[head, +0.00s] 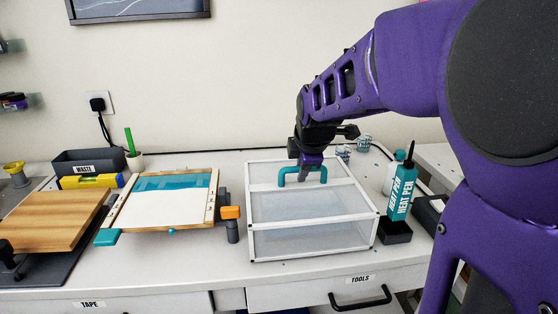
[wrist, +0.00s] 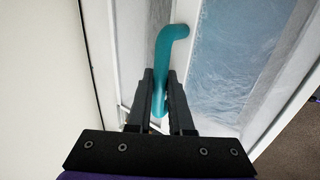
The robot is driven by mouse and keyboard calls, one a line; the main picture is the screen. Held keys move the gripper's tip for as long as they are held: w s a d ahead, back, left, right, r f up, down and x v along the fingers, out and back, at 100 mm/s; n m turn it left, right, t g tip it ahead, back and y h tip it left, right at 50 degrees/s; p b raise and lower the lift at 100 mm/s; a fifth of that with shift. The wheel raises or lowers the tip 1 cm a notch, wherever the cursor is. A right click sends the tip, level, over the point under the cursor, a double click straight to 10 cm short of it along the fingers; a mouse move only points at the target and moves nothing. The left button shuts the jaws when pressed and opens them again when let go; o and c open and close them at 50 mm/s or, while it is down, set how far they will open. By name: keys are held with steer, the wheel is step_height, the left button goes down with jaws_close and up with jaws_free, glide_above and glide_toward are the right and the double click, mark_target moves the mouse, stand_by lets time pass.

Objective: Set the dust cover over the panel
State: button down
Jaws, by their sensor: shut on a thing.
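The dust cover (head: 312,240) is a white-framed box with clear mesh-like sides and a teal handle (head: 303,172) on top. It stands on the bench right of the middle in the head view. My gripper (head: 310,165) is shut on the teal handle from above; in the wrist view both fingers (wrist: 161,115) straddle the handle (wrist: 172,45). I cannot tell whether the cover rests on the bench or is just off it. The panel (head: 165,200), white with a teal painted band and wooden side strips, lies to the left of the cover, uncovered.
An orange-topped clamp (head: 231,213) stands between panel and cover. A teal heat pen bottle (head: 401,190) in a black holder is close to the cover's right. A wooden board (head: 50,220), a yellow level (head: 92,181), the waste bin (head: 88,161) and a green-penned cup (head: 134,160) are at left.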

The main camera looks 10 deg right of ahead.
steer(key=shift+f, duration=0.15)
steer(key=c, duration=0.7)
jaws_free()
steer(key=shift+c, duration=0.2)
